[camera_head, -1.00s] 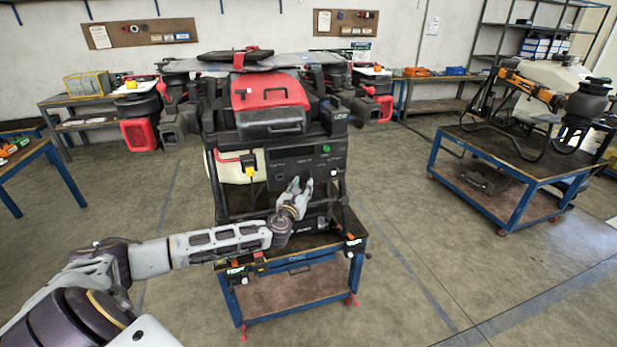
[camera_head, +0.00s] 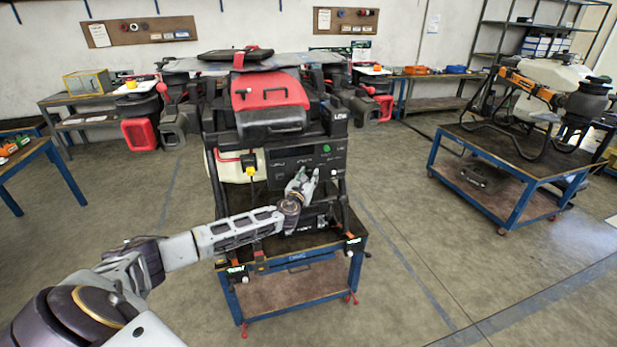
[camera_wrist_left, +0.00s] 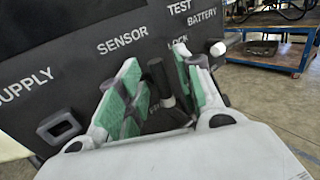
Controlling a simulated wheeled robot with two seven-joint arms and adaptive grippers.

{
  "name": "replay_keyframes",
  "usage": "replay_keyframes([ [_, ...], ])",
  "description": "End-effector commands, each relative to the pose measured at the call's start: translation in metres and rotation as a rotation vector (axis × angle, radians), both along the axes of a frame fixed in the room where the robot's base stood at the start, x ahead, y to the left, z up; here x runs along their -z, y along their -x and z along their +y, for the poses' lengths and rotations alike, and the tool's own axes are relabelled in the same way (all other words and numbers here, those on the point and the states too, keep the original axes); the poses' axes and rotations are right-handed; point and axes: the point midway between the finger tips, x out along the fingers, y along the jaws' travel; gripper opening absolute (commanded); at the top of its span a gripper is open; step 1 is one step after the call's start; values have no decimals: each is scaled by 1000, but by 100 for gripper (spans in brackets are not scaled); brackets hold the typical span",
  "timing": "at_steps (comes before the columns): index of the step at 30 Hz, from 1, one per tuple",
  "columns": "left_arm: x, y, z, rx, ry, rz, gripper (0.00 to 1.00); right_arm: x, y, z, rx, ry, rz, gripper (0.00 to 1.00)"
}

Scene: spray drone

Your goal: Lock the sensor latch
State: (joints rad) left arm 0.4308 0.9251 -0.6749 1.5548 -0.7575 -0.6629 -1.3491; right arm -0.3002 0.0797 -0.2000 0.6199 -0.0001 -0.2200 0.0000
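The drone's dark control panel (camera_head: 290,162) faces me on the cart. In the left wrist view the panel (camera_wrist_left: 80,75) carries the words SUPPLY, SENSOR, TEST, BATTERY and LOCK. A dark lever with a pale grey end (camera_wrist_left: 162,82), which looks like the sensor latch, stands between the fingers of my left gripper (camera_wrist_left: 152,92). The gripper has green pads and its fingers are apart, one on each side of the lever; I see no firm grip. In the head view my left gripper (camera_head: 302,181) is in front of the panel's lower part. My right gripper is not in view.
A white knob (camera_wrist_left: 218,48) sticks out right of the fingers, and a grey square socket (camera_wrist_left: 60,127) sits at the left. The drone stands on a blue cart (camera_head: 300,262). Another cart (camera_head: 490,150) with a drone is at the right. The floor between is clear.

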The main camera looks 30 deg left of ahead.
Motion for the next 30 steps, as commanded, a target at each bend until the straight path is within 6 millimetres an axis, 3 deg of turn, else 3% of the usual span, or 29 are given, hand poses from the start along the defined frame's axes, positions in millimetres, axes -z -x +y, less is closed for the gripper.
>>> replay_keyframes([
  [10,0,-1,1,0,0,0,35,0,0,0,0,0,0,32],
  [18,0,-1,0,2,1,0,0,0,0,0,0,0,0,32],
  [30,1,-2,-2,6,10,-9,0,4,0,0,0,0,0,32],
])
